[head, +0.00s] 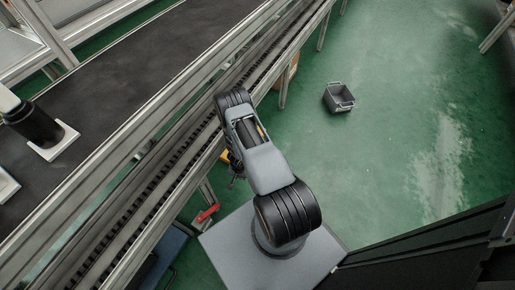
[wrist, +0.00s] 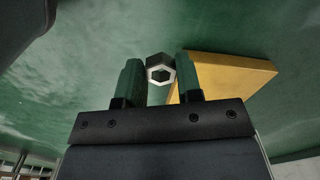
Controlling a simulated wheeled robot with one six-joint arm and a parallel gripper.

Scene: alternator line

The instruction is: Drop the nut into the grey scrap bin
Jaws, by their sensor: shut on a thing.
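The nut (wrist: 157,62) is a dark hexagonal ring with a bright silver face, seen in the wrist view. My gripper (wrist: 161,78) is shut on it, with the nut between its two fingertips. In the head view the gripper and nut are hidden under my arm. The grey scrap bin (head: 339,97) is a small open box on the green floor at the upper right of the head view. My arm stands well apart from it, to its lower left.
A conveyor (head: 128,75) with a metal frame runs diagonally along the left. White holders (head: 57,143) stand on its belt. A yellow block-like thing (wrist: 232,76) lies right of the fingers in the wrist view. Green floor (head: 400,150) around the bin is mostly clear.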

